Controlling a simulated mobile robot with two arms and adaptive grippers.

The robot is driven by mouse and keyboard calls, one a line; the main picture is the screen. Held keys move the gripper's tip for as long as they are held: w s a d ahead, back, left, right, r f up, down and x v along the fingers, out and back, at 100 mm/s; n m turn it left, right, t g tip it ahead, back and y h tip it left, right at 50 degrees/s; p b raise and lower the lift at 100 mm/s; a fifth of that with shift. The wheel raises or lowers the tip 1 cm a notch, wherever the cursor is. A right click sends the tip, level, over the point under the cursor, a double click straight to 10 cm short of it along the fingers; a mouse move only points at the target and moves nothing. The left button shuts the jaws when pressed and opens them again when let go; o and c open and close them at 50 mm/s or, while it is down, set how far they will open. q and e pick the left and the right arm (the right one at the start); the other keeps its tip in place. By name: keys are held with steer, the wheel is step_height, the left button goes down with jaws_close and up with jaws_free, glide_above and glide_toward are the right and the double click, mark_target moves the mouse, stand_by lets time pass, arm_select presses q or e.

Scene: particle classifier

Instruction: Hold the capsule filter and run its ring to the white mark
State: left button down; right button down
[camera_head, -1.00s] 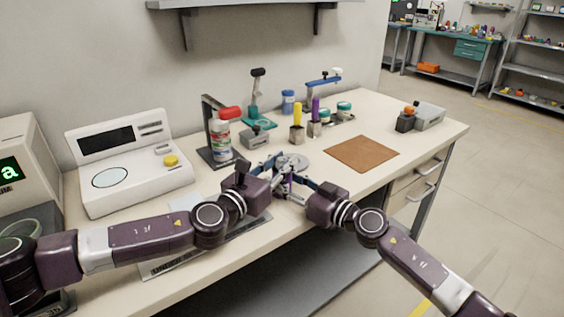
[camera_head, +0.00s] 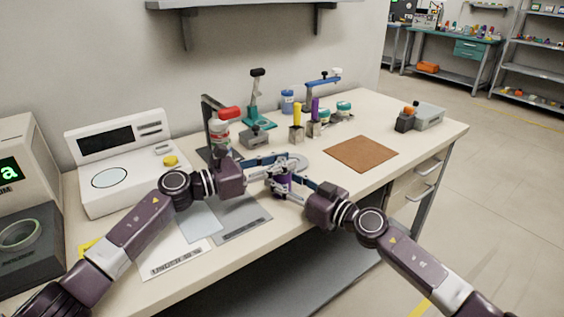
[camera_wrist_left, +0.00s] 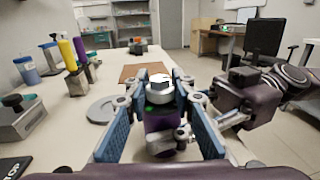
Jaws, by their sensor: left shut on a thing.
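The capsule filter (camera_head: 284,184) is a purple upright cylinder near the table's front edge, partly hidden by both grippers. In the left wrist view the capsule filter (camera_wrist_left: 160,122) has a pale faceted top and a small green spot below it. My left gripper (camera_head: 290,168) reaches in from the left, its blue fingers on either side of the upper part, shut on it. My right gripper (camera_head: 287,188) comes from the right with its fingers closed around the purple body lower down. The ring and white mark cannot be made out clearly.
A brown mat (camera_head: 361,153) is to the right. Papers (camera_head: 185,245) lie at the front left.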

arm_select(q)
steer(key=shift+w+r+m+g+h, duration=0.15)
steer(key=shift+m+g+h, duration=0.45)
steer(key=shift+m+g, duration=0.65)
steer(key=shift+a+g, duration=0.1)
steer(key=shift+g, duration=0.55)
steer(key=c, duration=1.6)
jaws_free()
steer(key=shift+s, duration=0.2)
steer(key=v, duration=1.2)
steer(key=shift+w, duration=0.1)
